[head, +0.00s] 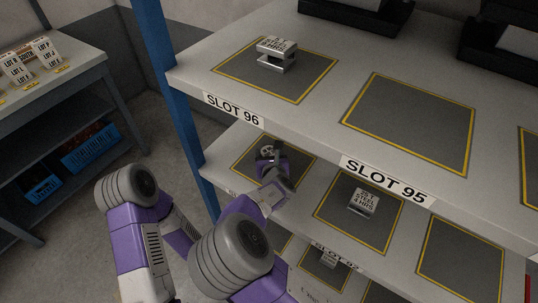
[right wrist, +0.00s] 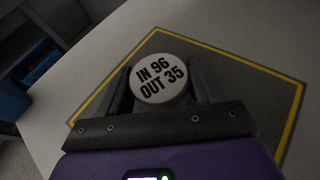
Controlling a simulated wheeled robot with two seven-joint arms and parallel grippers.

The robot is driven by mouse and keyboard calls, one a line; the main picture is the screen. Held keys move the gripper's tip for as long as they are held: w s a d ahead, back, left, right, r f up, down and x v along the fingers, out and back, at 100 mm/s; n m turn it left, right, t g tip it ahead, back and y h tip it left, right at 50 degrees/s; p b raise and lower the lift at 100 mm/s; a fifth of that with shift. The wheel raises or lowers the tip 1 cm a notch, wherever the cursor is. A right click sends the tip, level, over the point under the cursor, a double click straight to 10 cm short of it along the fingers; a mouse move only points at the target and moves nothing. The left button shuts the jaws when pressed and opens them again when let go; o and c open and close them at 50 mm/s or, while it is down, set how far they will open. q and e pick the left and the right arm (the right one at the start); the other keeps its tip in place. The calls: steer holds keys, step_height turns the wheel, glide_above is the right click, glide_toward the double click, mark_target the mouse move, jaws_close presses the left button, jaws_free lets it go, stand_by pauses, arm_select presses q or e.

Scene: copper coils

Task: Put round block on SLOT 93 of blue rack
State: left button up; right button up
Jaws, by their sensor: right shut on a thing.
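The round block (right wrist: 160,78) is a short disc with a pale top that reads "IN 96 OUT 35". My right gripper (right wrist: 165,85) is shut on it, one finger on each side. In the head view the right gripper (head: 272,160) holds the block (head: 267,151) at the yellow-framed dark pad (head: 298,152) on the second shelf, below the SLOT 96 label. I cannot tell whether the block touches the pad. The blue rack (head: 170,90) has a blue post at left. That pad's own label is mostly hidden by my arm. My left gripper is out of view.
A silver block (head: 277,48) sits on the SLOT 96 pad above. Another block (head: 363,201) sits on the neighbouring second-shelf pad. The upper shelf edge (head: 290,140) overhangs the gripper closely. A workbench (head: 50,80) with lot cards and blue bins stands at left.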

steer(key=shift+f, duration=0.1)
steer(key=o, duration=1.2)
steer(key=p+v, duration=0.3)
steer(key=v, duration=0.7)
steer(key=shift+s+r, duration=0.25)
steer(key=shift+r, duration=0.1)
steer(key=shift+s+d+r, duration=0.1)
steer(key=shift+s+r, duration=0.05)
steer(key=shift+s, duration=0.5)
